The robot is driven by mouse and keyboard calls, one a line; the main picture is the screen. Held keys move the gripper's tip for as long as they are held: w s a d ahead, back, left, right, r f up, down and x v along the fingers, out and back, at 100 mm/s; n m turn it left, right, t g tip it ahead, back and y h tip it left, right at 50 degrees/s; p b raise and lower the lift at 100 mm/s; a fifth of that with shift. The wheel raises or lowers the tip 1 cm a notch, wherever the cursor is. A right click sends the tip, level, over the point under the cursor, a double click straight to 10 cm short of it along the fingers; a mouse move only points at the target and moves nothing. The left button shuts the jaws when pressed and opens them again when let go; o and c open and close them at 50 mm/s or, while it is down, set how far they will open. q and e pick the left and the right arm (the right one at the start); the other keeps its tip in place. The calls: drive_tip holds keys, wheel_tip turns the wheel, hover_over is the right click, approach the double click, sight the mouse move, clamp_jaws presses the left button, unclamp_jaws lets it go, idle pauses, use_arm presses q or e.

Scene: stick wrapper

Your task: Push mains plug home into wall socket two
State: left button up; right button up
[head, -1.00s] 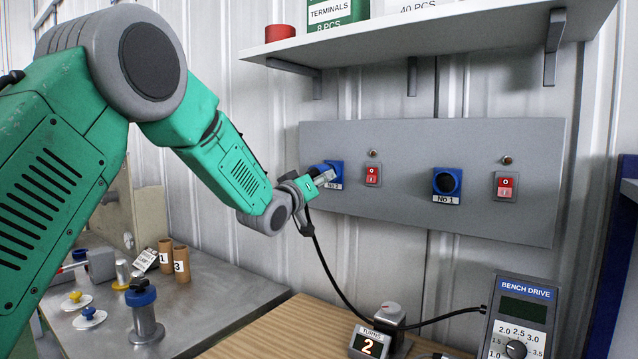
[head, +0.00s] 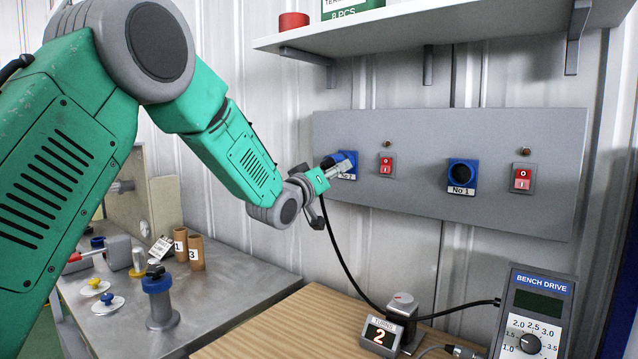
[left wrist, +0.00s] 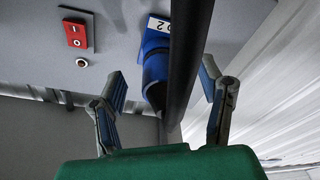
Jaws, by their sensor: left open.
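Wall socket two (head: 349,157) is the blue left-hand socket on the grey panel, partly hidden by my left gripper. In the left wrist view its label (left wrist: 158,24) reads 2. The blue mains plug (left wrist: 154,70) is at the socket face; whether it is fully seated I cannot tell. Its black cable (left wrist: 190,50) crosses close to the wrist camera and, in the head view (head: 345,262), hangs down to the bench. My left gripper (head: 334,171) is at the plug. Its fingers (left wrist: 164,105) are open, apart, one on each side of the plug. My right gripper is out of view.
A red rocker switch (head: 386,165) is close right of socket two. Socket one (head: 462,175) is empty, with its own switch (head: 523,178). A shelf (head: 450,30) overhangs the panel. Below are the turns counter (head: 381,337) and bench drive (head: 535,315).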

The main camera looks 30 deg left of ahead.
use_arm(q)
drive_tip(key=s+f, duration=0.1)
drive_tip(key=s, duration=0.8)
drive_tip(key=shift+s+f, duration=0.25)
drive_tip(key=shift+s, duration=0.1)
